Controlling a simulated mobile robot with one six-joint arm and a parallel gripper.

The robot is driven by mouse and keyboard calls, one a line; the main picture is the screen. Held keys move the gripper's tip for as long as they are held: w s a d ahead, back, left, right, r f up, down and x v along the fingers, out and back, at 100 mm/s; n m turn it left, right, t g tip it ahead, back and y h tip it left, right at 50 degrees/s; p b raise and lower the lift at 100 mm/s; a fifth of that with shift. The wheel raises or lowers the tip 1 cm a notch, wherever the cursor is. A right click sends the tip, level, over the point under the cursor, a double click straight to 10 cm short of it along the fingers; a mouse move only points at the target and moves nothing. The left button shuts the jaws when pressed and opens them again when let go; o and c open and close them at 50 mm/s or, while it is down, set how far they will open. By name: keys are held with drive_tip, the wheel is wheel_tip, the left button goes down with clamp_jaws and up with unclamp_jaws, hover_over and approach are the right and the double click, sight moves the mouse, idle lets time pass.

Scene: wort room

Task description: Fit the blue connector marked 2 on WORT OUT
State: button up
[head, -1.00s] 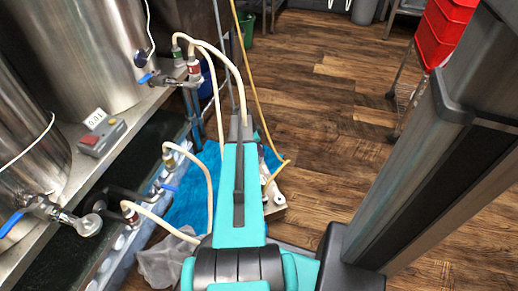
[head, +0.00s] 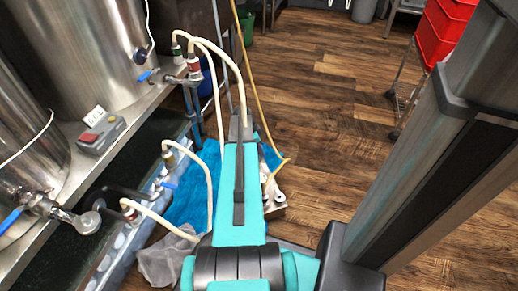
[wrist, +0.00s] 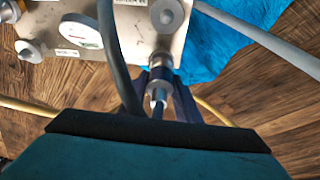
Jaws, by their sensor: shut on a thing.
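My gripper (wrist: 161,96) shows in the wrist view with its dark fingers closed around a metal hose connector (wrist: 158,84). I cannot make out a blue band or a number 2 on it. The connector is in front of a pale plate (wrist: 85,12) with several round ports. It lines up with a grey port (wrist: 166,14) at the plate's right, but I cannot tell whether they touch. The port labels are too small to read surely. In the head view the pale plate (head: 277,196) is partly hidden behind my arm, which also hides the gripper.
A dark hose (wrist: 115,60) crosses the wrist view. A blue cloth (head: 192,205) lies under the plate. Steel tanks (head: 85,50) with valves and cream hoses (head: 212,200) stand at the left, with a grey control box (head: 100,135). The wood floor at right is open up to a red-crate rack (head: 432,40).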

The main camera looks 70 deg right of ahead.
drive_tip(key=shift+f, duration=0.2)
drive_tip(key=o, duration=1.2)
drive_tip(key=shift+r, duration=0.1)
drive_tip(key=p+v, duration=0.5)
drive_tip(key=v, duration=0.8)
drive_tip(key=shift+a+r, duration=0.1)
drive_tip(key=shift+r, duration=0.2)
